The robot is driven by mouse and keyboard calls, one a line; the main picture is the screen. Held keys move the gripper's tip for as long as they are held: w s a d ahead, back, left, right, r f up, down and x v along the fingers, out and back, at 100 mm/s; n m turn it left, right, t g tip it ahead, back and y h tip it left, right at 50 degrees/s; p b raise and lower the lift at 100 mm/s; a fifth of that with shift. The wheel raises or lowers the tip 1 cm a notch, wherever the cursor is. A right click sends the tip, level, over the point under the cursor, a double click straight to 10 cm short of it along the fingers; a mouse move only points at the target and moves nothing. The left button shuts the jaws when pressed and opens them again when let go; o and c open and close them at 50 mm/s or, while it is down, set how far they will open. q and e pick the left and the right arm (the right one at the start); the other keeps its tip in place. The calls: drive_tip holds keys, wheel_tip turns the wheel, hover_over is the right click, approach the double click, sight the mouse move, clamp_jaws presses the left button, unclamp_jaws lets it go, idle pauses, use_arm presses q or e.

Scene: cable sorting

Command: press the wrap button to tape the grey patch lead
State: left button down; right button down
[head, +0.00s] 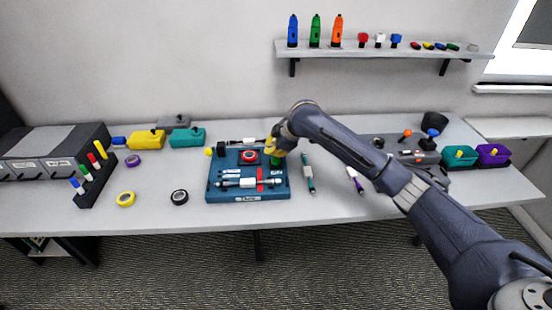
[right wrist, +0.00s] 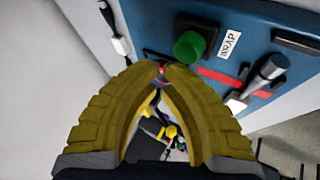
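The blue wrapping board (head: 212,190) lies on the table in the head view. Its green button (right wrist: 189,46), beside a label reading "Wrap", is clear in the right wrist view; in the head view the green button (head: 276,161) is partly covered by my gripper. A lead with white and dark connector ends (head: 248,183) lies across the front of the board; its grey colour is hard to tell. My right gripper (right wrist: 163,69) has its yellow fingertips together, nothing between them, near the green button; contact is not visible. My left gripper is out of view.
A red-centred part (head: 249,157) sits at the board's back. Yellow (head: 126,199), purple (head: 133,160) and black (head: 180,197) tape rolls lie left. Teal (head: 308,174) and purple (head: 355,180) leads lie right of the board. Bare table lies in front of them.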

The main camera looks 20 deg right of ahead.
drive_tip(key=shift+f, duration=0.9)
idle(0.9)
drive_tip(key=shift+r, duration=1.1)
wheel_tip(320, 180, up, 6)
idle(0.7)
idle(0.6)
